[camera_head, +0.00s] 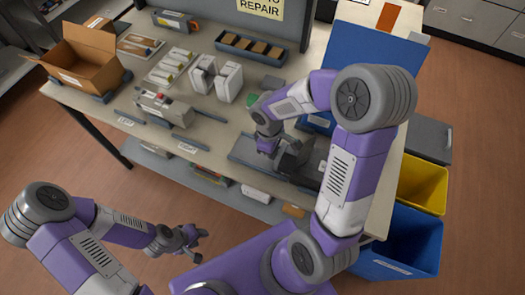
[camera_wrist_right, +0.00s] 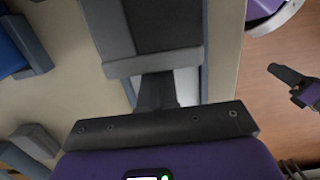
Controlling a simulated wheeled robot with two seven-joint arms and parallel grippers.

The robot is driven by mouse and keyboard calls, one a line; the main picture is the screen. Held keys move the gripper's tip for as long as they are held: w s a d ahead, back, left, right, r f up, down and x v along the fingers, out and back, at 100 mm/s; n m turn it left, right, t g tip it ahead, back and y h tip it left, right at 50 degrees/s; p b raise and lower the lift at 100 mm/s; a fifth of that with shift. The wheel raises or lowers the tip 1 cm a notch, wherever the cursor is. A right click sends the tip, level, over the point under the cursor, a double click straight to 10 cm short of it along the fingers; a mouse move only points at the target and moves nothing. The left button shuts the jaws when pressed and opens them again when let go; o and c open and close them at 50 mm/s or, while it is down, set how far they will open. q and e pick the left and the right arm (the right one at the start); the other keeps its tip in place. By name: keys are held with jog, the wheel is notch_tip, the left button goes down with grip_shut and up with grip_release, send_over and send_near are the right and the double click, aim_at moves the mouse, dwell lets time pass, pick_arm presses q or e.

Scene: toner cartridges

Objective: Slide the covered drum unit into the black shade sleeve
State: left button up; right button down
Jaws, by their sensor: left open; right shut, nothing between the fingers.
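My right gripper (camera_head: 268,148) is shut and empty over the dark mat (camera_head: 243,152) at the table's front right. Beside its fingers is a dark grey block (camera_head: 292,158), perhaps the shade sleeve; I cannot tell for sure. In the right wrist view a dark block with a lighter grey end bar (camera_wrist_right: 155,62) lies just beyond the shut fingers (camera_wrist_right: 157,90); whether they touch is unclear. I cannot pick out the covered drum unit with certainty. My left gripper (camera_head: 188,238) is open and empty, off the table's front; it also shows in the right wrist view (camera_wrist_right: 290,85).
A grey device (camera_head: 163,108) stands on the left of the table, with an open cardboard box (camera_head: 85,62) behind. White upright parts (camera_head: 216,80) and a partitioned tray (camera_head: 252,48) are further back. Blue (camera_head: 405,245) and yellow (camera_head: 422,185) bins stand at the right.

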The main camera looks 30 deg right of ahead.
aim_at(295, 159)
jog(key=shift+s+d, duration=1.1)
jog(key=shift+s, duration=0.25)
jog(key=shift+s+d+f, duration=0.1)
jog(key=shift+s+d, duration=0.35)
jog(key=shift+s, duration=0.35)
jog(key=shift+s+d, duration=0.1)
jog(key=shift+d, duration=0.15)
jog(key=shift+a, duration=0.15)
jog(key=shift+s+d, duration=0.7)
jog(key=shift+s, duration=0.15)
dwell(2.5)
jog(key=shift+w, duration=0.1)
